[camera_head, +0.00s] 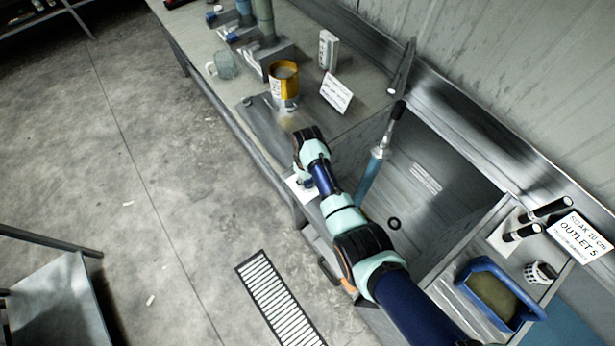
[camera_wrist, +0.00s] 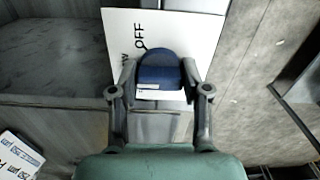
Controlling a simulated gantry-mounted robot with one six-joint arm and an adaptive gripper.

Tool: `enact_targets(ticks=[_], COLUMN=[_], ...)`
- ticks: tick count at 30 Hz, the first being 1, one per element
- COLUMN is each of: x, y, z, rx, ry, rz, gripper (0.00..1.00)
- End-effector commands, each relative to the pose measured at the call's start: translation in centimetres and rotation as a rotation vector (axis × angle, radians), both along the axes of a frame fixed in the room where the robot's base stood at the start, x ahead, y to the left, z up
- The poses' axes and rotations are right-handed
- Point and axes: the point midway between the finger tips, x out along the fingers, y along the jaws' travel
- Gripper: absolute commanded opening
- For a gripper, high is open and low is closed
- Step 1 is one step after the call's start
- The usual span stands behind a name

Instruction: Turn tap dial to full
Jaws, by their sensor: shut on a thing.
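The tap dial (camera_wrist: 158,66) is a round blue knob in the wrist view, in front of a white card (camera_wrist: 190,30) that reads OFF, with a short black mark beside the word. Other lettering at the card's left is partly cut off. My gripper (camera_wrist: 159,74) has one finger on each side of the dial and is shut on it. In the head view the card (camera_head: 294,187) shows small at the front edge of the sink unit, below my wrist. My arm hides much of the gripper there, and the dial's exact setting is unclear.
A deep grey sink (camera_head: 440,205) lies right of my arm, with a blue pipe (camera_head: 369,178) rising from it. A yellow container (camera_head: 284,87) and a folded white sign (camera_head: 336,93) stand on the bench behind. A blue tray (camera_head: 472,270) sits at right.

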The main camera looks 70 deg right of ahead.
Motion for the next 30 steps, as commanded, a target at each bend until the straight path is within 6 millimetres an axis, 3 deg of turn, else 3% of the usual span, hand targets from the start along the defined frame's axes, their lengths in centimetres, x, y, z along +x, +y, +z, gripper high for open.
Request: enact_targets(ticks=[18,30], x=[0.03,0.04], y=[0.0,-0.01], z=[0.1,0.06], rx=[0.0,0.0], ry=[-0.001,-0.001], rz=[0.571,0.81], gripper=[0.12,0.12])
